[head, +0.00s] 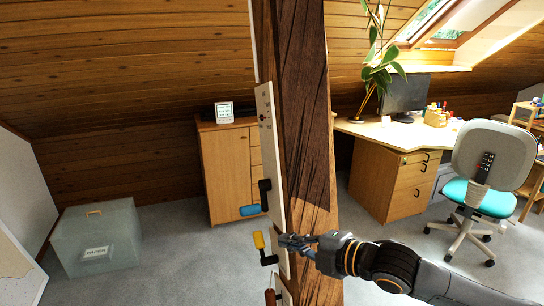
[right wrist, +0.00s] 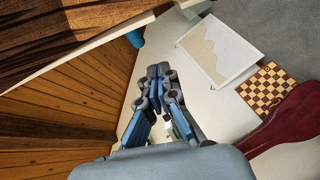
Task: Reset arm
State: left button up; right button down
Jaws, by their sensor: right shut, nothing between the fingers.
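My right gripper (head: 285,242) comes in from the right in the head view, in front of the dark timber post (head: 305,110). Its fingers are shut with nothing between them, and in the right wrist view (right wrist: 158,72) the fingertips are together. The tips are close to a yellow-handled clamp (head: 259,240) on the pale board (head: 268,130) along the post; I cannot tell whether they touch. A blue-handled clamp (head: 250,210) sits just above, and a red-brown handle (head: 270,298) shows below. My left gripper is not in view.
A clear storage box (head: 95,240) stands on the carpet at left, a wooden cabinet (head: 225,170) behind the post. A desk (head: 390,140) and an office chair (head: 485,165) are at right. The right wrist view shows a chessboard (right wrist: 266,88) and a dark red object (right wrist: 285,122).

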jog(key=s+a+f+m+h, duration=0.3)
jog(key=s+f+m, duration=0.6)
jog(key=s+f, duration=0.2)
jog(key=s+d+f+m+g+h, duration=0.35)
jog(key=s+d+f+m, duration=0.35)
jog(key=s+d, duration=0.25)
jog(key=s+d+f+m+g+h, duration=0.3)
jog(key=s+d+f+m+h, duration=0.2)
jog(key=s+d+f+m, duration=0.35)
jog(key=s+f+n, duration=0.1)
jog(key=s+f, duration=0.2)
jog(key=f, duration=2.2)
jog(key=s+d+f+g, duration=0.2)
jog(key=s+d+f, duration=0.1)
jog(key=s+f, duration=1.2)
jog(key=shift+s+d+f, duration=0.15)
jog(key=shift+s+f, duration=0.1)
jog(key=shift+s, duration=0.55)
